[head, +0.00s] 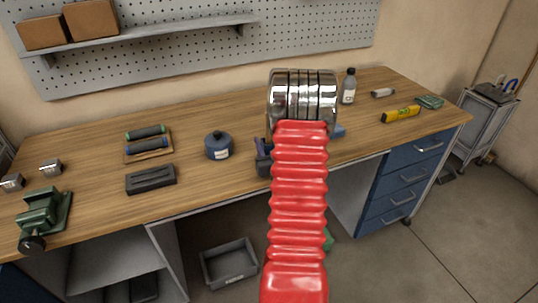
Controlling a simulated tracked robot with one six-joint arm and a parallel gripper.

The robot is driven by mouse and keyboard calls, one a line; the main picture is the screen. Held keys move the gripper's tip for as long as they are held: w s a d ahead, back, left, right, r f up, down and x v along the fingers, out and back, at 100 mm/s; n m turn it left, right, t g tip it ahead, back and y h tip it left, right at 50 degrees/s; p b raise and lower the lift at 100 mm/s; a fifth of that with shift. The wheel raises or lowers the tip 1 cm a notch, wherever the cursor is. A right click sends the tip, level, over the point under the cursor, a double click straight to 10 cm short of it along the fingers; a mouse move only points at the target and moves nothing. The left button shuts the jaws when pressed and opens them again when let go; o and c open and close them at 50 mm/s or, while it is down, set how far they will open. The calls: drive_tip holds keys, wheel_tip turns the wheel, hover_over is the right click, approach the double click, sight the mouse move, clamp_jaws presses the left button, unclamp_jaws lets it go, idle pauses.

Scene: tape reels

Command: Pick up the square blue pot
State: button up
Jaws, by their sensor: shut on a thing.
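My gripper (263,163) is mostly hidden behind my red ribbed arm in the head view. Only a dark part of it shows at the arm's left edge, low over the front of the bench. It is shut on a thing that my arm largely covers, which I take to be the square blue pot. A small blue piece (339,131) shows at the arm's right edge; I cannot tell whether it belongs to the pot. A round blue pot (218,146) with a pale label and a knob on top stands on the bench, left of my gripper.
On the wooden bench (90,155), a dark grey block (151,179), a tray of rollers (148,142) and a green vise (45,217) stand left. A grey bin (229,263) lies below.

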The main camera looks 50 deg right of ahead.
drive_tip(key=shift+c, duration=0.6)
drive_tip(key=shift+r, duration=0.15)
wheel_tip(320, 180, up, 10)
idle(0.3)
idle(0.5)
